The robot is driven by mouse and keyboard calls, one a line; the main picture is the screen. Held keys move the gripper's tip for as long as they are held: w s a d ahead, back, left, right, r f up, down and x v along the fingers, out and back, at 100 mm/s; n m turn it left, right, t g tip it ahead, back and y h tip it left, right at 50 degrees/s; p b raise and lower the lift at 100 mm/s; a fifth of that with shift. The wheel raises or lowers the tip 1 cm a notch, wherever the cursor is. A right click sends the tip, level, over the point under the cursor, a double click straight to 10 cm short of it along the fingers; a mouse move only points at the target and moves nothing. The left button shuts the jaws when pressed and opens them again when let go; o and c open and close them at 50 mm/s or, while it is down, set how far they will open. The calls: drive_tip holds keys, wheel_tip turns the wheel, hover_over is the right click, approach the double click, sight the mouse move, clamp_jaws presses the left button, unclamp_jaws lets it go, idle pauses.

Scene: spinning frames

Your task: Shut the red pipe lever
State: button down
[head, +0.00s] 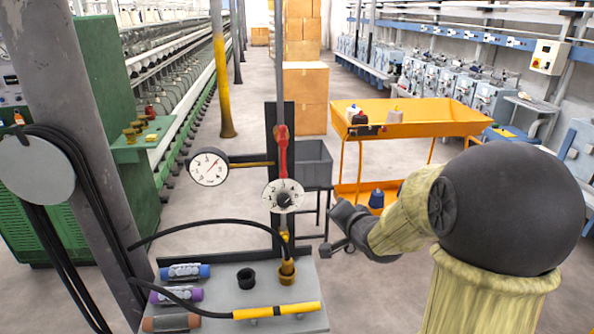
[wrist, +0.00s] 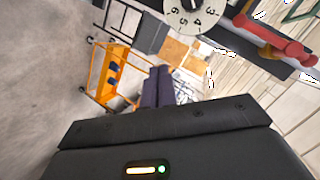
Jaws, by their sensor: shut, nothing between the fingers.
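The red pipe lever (head: 282,150) is on the vertical pipe in the head view, upright and in line with the pipe, just above a round white dial (head: 283,195). In the wrist view the red lever (wrist: 275,40) shows at the upper right, beside the dial (wrist: 194,12). My gripper (head: 340,212) is right of the dial and lower than the lever, clear of both. In the wrist view my gripper's dark fingers (wrist: 158,75) are together with nothing between them.
A pressure gauge (head: 208,167) sticks out left of the pipe. A grey bench (head: 220,284) below carries coloured rolls, a black hose and a yellow bar. An orange cart (head: 436,120) and stacked boxes (head: 305,95) stand behind. Open floor lies between bench and cart.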

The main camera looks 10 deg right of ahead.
sight(283, 151)
wheel_tip(283, 151, up, 8)
drive_tip(key=w+m+t+y, duration=0.3)
drive_tip(key=y, duration=0.2)
drive_tip(key=shift+f+m+t, duration=0.25)
drive_tip(key=shift+m+t, duration=0.05)
drive_tip(key=shift+m, duration=0.1)
drive_tip(key=w+a+p, duration=0.4)
drive_tip(key=w+a, duration=0.4)
drive_tip(key=shift+w, duration=0.15)
drive_tip(key=shift+w, duration=0.1)
drive_tip(key=shift+w+a+f+m+y, duration=0.2)
drive_tip(key=shift+m+y, duration=0.1)
drive_tip(key=shift+m, duration=0.1)
